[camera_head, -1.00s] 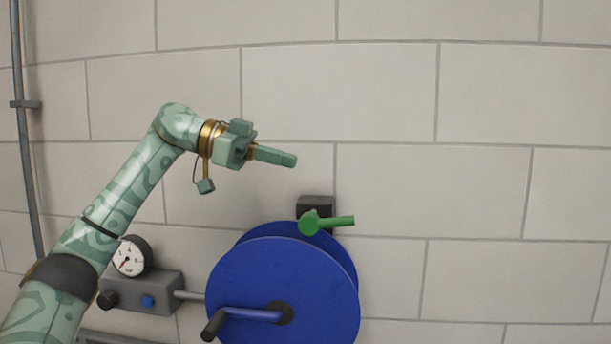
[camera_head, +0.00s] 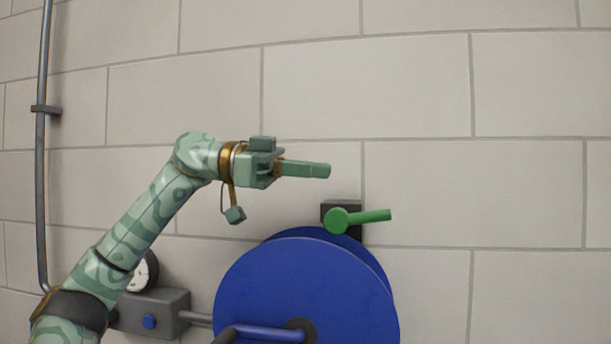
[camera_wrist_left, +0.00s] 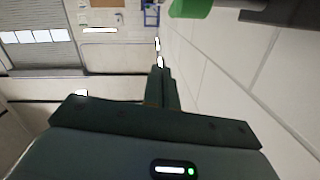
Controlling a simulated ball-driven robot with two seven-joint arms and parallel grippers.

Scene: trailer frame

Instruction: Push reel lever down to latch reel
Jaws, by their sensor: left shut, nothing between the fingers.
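The green reel lever (camera_head: 362,218) sticks out to the right, tilted slightly up, from a dark bracket on the wall above the reel. The blue reel (camera_head: 290,290) stands below it, with a blue crank at its hub. My left gripper (camera_head: 328,171) is shut and empty, above and a little left of the lever, apart from it. In the left wrist view the shut fingers (camera_wrist_left: 158,72) point away from the camera, and part of the green lever (camera_wrist_left: 190,8) shows at the top edge. My right gripper is out of view.
A grey box (camera_head: 155,310) with a blue knob and a gauge (camera_head: 146,271) sits left of the reel, partly behind my arm. A vertical pipe (camera_head: 44,180) runs along the wall at the left. The block wall (camera_head: 510,90) right of the lever is clear.

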